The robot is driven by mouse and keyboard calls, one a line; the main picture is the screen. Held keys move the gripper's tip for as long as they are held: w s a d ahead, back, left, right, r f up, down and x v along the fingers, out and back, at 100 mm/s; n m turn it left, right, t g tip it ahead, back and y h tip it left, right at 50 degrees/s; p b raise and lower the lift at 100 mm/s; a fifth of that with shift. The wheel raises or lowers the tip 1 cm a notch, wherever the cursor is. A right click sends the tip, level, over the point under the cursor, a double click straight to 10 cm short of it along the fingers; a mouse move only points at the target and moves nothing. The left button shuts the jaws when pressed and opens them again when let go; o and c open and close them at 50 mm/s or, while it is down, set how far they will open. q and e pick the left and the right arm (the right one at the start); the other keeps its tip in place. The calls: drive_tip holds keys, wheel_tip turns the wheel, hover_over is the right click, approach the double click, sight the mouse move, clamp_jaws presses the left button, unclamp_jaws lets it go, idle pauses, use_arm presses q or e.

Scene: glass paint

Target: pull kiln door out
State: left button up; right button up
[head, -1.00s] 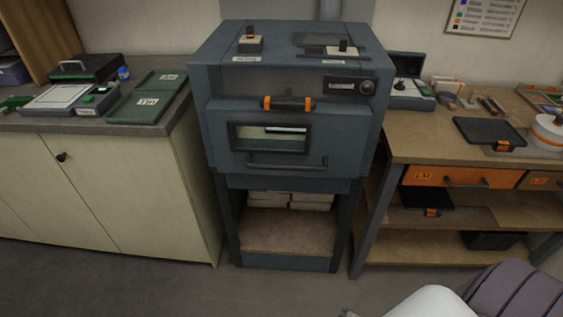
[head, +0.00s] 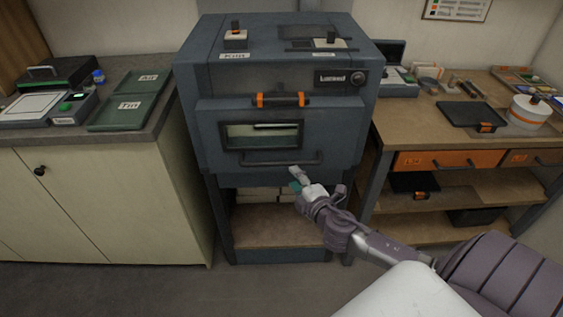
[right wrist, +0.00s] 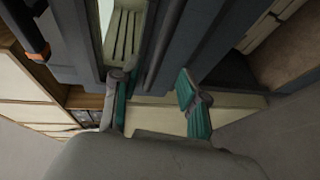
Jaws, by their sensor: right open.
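The kiln (head: 190,110) is a blue-grey cabinet. Its door (head: 336,130) is on the front, with a window (head: 262,135), a black handle with orange ends (head: 281,99) above the window and a dark bar handle (head: 280,161) below it. The door looks closed. My right gripper (head: 297,180) is open and empty, just below the right part of the lower bar. In the right wrist view its two teal-padded fingers (right wrist: 157,98) are apart, with the kiln front close ahead. I cannot tell whether a finger touches the bar. My left gripper is out of view.
An open bay (head: 270,225) with pale bricks lies under the door. A pale cabinet (head: 100,200) stands left of the kiln, and a wooden workbench (head: 420,130) with orange drawers (head: 450,160) stands close on the right. The floor in front is clear.

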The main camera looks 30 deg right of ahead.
sight(283, 165)
drive_tip(key=x, duration=0.9)
drive_tip(key=shift+w+a+p, duration=0.1)
drive_tip(key=shift+w+p, duration=0.2)
clamp_jaws()
drive_tip(key=shift+f, duration=0.1)
